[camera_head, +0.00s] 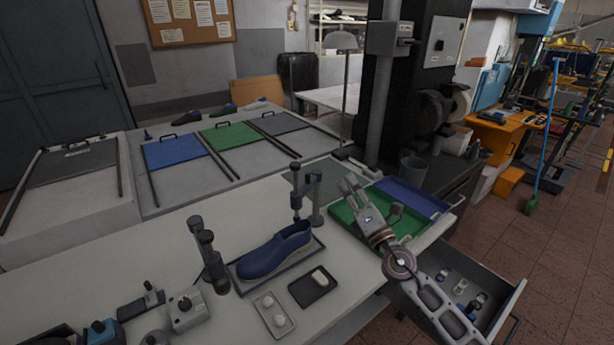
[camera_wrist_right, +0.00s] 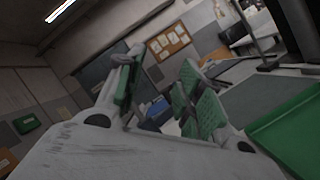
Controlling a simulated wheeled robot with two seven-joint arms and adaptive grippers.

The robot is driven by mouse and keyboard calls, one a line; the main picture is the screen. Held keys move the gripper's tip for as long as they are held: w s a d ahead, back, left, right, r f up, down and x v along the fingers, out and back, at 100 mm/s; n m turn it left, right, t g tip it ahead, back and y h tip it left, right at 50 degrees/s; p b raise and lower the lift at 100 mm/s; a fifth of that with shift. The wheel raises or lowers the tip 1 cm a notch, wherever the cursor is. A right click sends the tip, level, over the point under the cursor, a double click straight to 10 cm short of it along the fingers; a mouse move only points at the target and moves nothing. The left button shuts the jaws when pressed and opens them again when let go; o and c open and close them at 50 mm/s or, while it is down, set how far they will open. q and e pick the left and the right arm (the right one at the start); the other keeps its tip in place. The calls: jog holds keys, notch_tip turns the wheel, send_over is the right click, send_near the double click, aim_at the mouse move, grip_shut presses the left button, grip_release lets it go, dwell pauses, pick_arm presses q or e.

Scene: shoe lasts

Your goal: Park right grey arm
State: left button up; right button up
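My right gripper (camera_head: 348,181) is at the end of my grey right arm (camera_head: 432,296), which comes in from the lower right. It is raised in front of the green tray (camera_head: 345,214) and points up and to the left. In the right wrist view its two green-padded fingers (camera_wrist_right: 160,88) stand apart with nothing between them. I cannot tell its exact height above the table. My left gripper is not in view.
A blue shoe (camera_head: 274,250) lies on a dark tray between black posts (camera_head: 208,256). A blue tray (camera_head: 412,197) is beside the green one. An open drawer (camera_head: 505,300) with small jars lies beside my right forearm. A dark machine column stands behind.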

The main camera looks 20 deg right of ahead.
jog(key=w+a+f+n+g+y, duration=0.1)
jog(key=w+f+n+g+y, duration=0.2)
jog(key=n, duration=1)
jog(key=shift+w+a+f+n+g+y, duration=0.4)
jog(key=shift+f+g+y, duration=0.35)
jog(key=shift+g, duration=0.45)
jog(key=shift+r, duration=0.1)
jog(key=p, duration=0.1)
send_near(307, 175)
jog(key=shift+w, duration=1.35)
jog(key=shift+f+p+x, duration=0.2)
jog(key=shift+p+x, duration=0.05)
jog(key=shift+x, duration=1.85)
jog(key=shift+f+p+x, duration=0.2)
jog(key=shift+x, duration=1.9)
jog(key=shift+a, duration=0.2)
grip_shut()
